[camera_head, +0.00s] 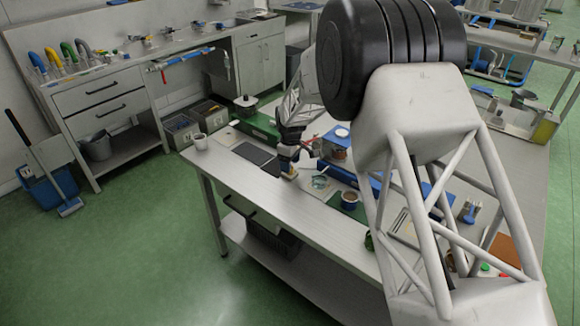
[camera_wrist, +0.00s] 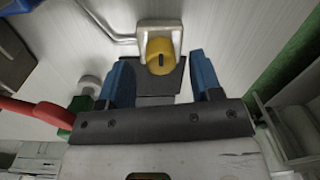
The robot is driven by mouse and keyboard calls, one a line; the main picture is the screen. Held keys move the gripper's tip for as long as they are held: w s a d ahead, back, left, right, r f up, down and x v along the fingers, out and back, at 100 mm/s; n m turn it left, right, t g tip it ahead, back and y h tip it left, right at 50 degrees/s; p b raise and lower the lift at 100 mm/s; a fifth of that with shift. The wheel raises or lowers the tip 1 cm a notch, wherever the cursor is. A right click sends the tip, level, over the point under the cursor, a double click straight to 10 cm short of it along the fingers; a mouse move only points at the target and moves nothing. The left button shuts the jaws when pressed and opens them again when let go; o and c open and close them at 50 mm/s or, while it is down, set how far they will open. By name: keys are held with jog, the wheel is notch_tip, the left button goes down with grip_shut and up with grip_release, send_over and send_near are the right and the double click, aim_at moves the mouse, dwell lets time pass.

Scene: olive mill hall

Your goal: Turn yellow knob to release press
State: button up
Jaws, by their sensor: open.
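In the wrist view the yellow knob (camera_wrist: 160,54) is round, with a dark slot in its face. It sits in a pale square housing (camera_wrist: 144,34) above a dark plate. My gripper (camera_wrist: 155,72) is open, with one blue finger to each side of the knob's lower edge. The knob lies between or just beyond the fingertips, and I cannot tell whether they touch it. In the head view my gripper (camera_head: 289,167) is small and low over the workbench. The knob cannot be made out there, and I cannot identify the press.
In the wrist view a red handle (camera_wrist: 45,114) lies left of my fingers. The bench's front strip is mostly clear.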

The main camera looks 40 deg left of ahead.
jog(key=shift+w+r, duration=0.1)
jog(key=shift+r, duration=2.85)
